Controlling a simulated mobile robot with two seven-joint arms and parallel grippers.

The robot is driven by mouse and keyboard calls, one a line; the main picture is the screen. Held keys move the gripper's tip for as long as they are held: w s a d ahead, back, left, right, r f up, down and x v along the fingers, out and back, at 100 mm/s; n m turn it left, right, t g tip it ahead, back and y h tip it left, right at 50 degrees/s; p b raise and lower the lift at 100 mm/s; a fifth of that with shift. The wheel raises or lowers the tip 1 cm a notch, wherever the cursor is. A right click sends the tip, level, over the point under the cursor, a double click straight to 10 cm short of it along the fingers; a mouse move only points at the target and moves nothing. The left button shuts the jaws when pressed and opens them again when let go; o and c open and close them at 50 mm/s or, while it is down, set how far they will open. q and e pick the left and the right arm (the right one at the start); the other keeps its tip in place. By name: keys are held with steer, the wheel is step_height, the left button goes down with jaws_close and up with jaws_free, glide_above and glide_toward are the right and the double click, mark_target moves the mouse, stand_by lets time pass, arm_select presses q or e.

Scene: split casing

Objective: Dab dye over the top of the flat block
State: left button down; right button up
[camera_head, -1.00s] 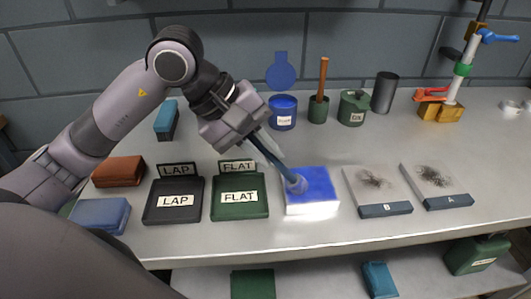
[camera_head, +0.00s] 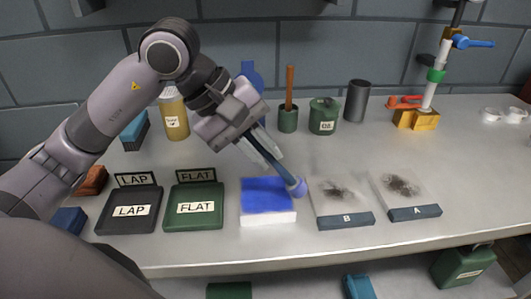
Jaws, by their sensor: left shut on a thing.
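The flat block (camera_head: 268,216) is white with blue dye over its top and sits on the bench in the head view, between the FLAT tray and plate B. My left gripper (camera_head: 262,150) is shut on a dauber (camera_head: 283,172) with a dark blue handle and a rounded blue tip. The dauber slants down to the right, and its tip is at the block's right edge, near plate B. Whether the tip touches the block I cannot tell. The top looks blue all over, its front face white. My right gripper is not in view.
Black LAP tray (camera_head: 130,225) and green FLAT tray (camera_head: 194,219) stand left of the block. Plates B (camera_head: 346,219) and A (camera_head: 414,211), with dark smudges, lie to the right. A green pot (camera_head: 288,120), a green can (camera_head: 323,117) and a dark cylinder (camera_head: 357,100) stand behind.

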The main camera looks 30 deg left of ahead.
arm_select(q)
steer(key=shift+s+a+r, duration=0.1)
steer(key=shift+a+r, duration=0.05)
steer(key=shift+r, duration=0.7)
steer(key=shift+r+p, duration=0.35)
steer(key=shift+p, duration=0.05)
steer(key=shift+r+p, duration=0.45)
steer(key=shift+r, duration=0.3)
steer(key=shift+r+p, duration=0.85)
steer(key=shift+r, duration=0.6)
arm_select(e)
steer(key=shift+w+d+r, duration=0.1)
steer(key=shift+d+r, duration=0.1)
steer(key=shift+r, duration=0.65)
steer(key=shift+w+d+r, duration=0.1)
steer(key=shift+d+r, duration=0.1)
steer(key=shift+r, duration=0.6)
